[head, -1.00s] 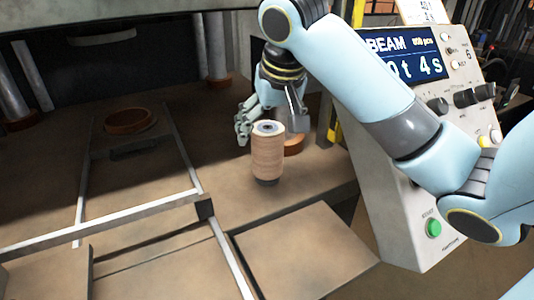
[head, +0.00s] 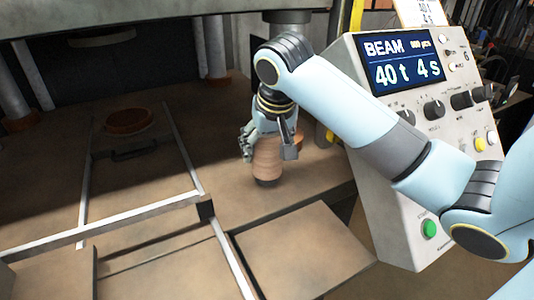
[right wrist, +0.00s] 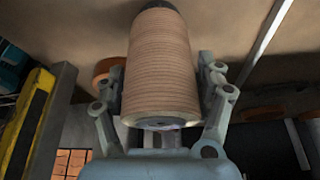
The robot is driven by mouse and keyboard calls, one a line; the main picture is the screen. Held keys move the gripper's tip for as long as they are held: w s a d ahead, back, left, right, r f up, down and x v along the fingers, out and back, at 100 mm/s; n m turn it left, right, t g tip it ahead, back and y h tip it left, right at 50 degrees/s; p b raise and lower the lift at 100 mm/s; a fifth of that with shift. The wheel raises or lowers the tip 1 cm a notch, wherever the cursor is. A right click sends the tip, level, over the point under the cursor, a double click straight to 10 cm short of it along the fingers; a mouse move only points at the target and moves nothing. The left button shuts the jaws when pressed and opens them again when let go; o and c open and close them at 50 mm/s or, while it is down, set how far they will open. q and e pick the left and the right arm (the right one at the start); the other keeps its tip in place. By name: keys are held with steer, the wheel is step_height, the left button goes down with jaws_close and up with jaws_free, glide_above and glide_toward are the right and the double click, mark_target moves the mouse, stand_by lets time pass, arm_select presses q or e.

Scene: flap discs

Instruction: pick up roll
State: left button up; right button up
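The roll (head: 266,163) is a tan, ribbed cylinder standing upright on the brown surface in the head view. Its lower end is dark. My right gripper (head: 268,150) is over it, with a finger on either side, and its palm hides the top. In the right wrist view the roll (right wrist: 160,65) fills the space between the fingers of my gripper (right wrist: 162,85). The fingers look spread, with narrow gaps beside the roll, so it does not look clamped. My left gripper is not in view.
A control panel (head: 445,130) with a lit screen stands right of the roll. A reddish-brown ring (head: 128,121) lies at the back left. Metal rails (head: 110,222) cross the surface. A yellow and black post (right wrist: 28,125) shows in the right wrist view.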

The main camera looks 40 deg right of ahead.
steer(key=c, duration=0.9)
